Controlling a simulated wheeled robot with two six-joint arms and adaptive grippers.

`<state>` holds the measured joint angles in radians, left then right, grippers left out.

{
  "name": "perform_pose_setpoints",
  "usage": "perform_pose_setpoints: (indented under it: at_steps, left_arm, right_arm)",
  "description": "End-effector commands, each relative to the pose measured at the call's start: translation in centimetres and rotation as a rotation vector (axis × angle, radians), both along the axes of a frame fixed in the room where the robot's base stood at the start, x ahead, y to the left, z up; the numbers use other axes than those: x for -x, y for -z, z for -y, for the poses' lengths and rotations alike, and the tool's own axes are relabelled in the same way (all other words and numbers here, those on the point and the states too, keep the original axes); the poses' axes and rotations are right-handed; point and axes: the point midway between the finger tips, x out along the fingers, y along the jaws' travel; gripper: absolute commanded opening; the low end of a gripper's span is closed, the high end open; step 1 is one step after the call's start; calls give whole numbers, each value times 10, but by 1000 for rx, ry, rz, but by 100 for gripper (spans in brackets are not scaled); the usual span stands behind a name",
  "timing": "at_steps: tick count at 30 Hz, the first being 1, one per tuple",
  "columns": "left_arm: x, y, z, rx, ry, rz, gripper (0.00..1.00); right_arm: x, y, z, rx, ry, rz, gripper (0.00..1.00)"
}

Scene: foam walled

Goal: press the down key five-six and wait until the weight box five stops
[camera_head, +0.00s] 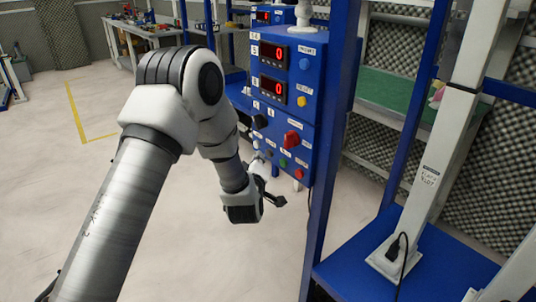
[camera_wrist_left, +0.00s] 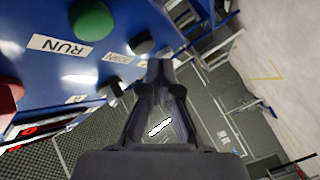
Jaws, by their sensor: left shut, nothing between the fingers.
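The blue control box (camera_head: 290,115) stands upright in the head view, with two red displays that each read 0 beside the labels 5 and 6. Its lower face has a red knob (camera_head: 291,139), a green button (camera_head: 283,162) and a red button (camera_head: 298,174). In the left wrist view a round black key (camera_wrist_left: 143,42) sits near a partly readable label that looks like DOWN (camera_wrist_left: 118,59). My left gripper (camera_head: 279,199) is shut and empty beside the lower box; its fingertips (camera_wrist_left: 160,66) appear close to the black key. Contact cannot be told. Weight box five is not identifiable.
A green button (camera_wrist_left: 92,18) and a RUN label (camera_wrist_left: 60,49) lie left of the black key in the wrist view. A blue post (camera_head: 326,170) stands right of the box. A blue platform (camera_head: 360,280) bears a white column (camera_head: 440,150). Open floor (camera_head: 195,250) lies below my left gripper.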

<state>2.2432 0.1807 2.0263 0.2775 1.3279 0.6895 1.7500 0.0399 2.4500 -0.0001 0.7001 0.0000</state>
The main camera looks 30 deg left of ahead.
Motion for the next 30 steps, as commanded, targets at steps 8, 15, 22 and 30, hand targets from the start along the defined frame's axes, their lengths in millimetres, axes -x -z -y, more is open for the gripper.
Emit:
perform_pose_setpoints:
  at_steps: [8,15,22,30]
  left_arm:
    - [-7,0,3,0,0,0,0]
    - [-8,0,3,0,0,0,0]
    - [-9,0,4,0,0,0,0]
    - [-12,0,5,0,0,0,0]
  right_arm:
    - [0,1,0,0,0,0,0]
    - [0,1,0,0,0,0,0]
    - [0,1,0,0,0,0,0]
    - [0,2,0,0,0,0,0]
